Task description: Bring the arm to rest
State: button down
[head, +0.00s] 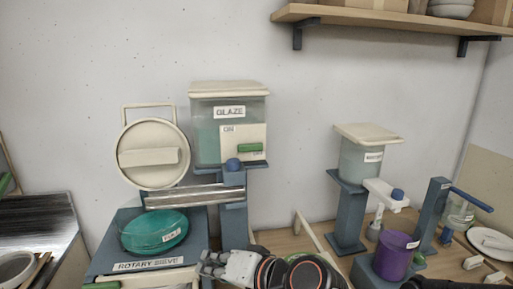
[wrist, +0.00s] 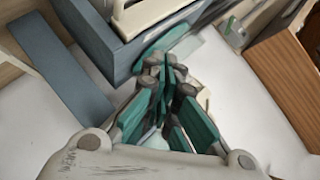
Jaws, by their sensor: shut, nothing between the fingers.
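My gripper (head: 228,264) shows at the bottom middle of the head view, in front of the bench and right of the rotary sieve base (head: 152,279). In the wrist view my gripper (wrist: 168,75) has its teal-padded fingers together, with nothing between them. My arm's dark joints with orange rings lie just right of it in the head view. Part of the gripper is cut off by the lower edge of the head view.
A glaze tank (head: 230,125) stands behind the sieve, with a teal bowl (head: 153,232) on the sieve base. A purple bucket (head: 394,255) stands right, below a smaller tank (head: 362,160). A shelf (head: 390,18) hangs upper right. The wall area between the tanks is clear.

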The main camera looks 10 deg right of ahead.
jog(key=s+d+f+n+g+h, duration=0.1)
jog(key=s+d+h, duration=0.3)
jog(key=d, duration=0.5)
jog(key=s+d+f+n+g+h, duration=0.2)
jog(key=s+d+h, duration=0.2)
jog(key=d, duration=0.5)
jog(key=shift+s+d+h, duration=0.25)
jog(key=shift+d+h, duration=0.15)
jog(key=shift+f, duration=0.1)
dwell(0.4)
